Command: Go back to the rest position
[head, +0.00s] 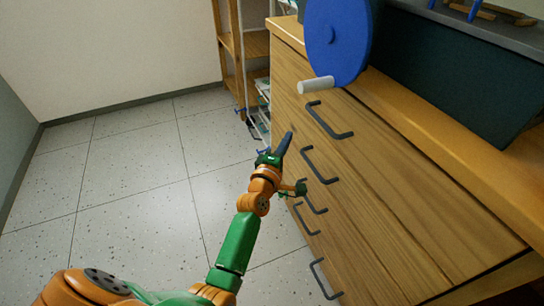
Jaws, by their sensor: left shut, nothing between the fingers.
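My left arm, green and orange, reaches in from the bottom left. Its gripper (286,142) is shut and empty. In the picture it sits in front of the left edge of a wooden drawer cabinet (400,190), to the left of the dark drawer handles. I cannot tell whether the fingertips touch the cabinet. My right gripper is out of view.
A blue wheel (338,40) with a white crank handle (316,85) stands over the cabinet top beside a dark box (450,75). Dark handles (322,165) stick out from the drawers. A wooden shelf (229,50) stands behind. Tiled floor (130,190) at left is clear.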

